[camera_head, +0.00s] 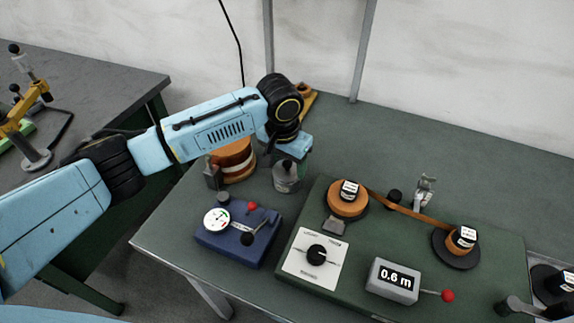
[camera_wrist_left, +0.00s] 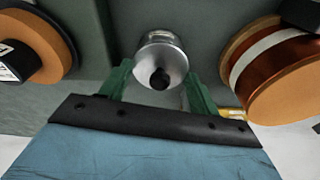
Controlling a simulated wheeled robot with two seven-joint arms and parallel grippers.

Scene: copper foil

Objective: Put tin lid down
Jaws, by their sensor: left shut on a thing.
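The tin lid (camera_wrist_left: 160,64) is a silver cone with a black knob, seen between my green fingertips in the left wrist view. My left gripper (camera_head: 287,160) points down at the back left of the green table and is shut on the lid. The grey tin (camera_head: 286,182) stands upright on the table directly below the gripper. The lid appears at the tin's top; whether it rests fully on the rim I cannot tell. My right gripper is not in view.
A copper foil roll (camera_head: 236,160) stands close left of the tin. A blue gauge box (camera_head: 238,238) is in front. The table's back right is clear.

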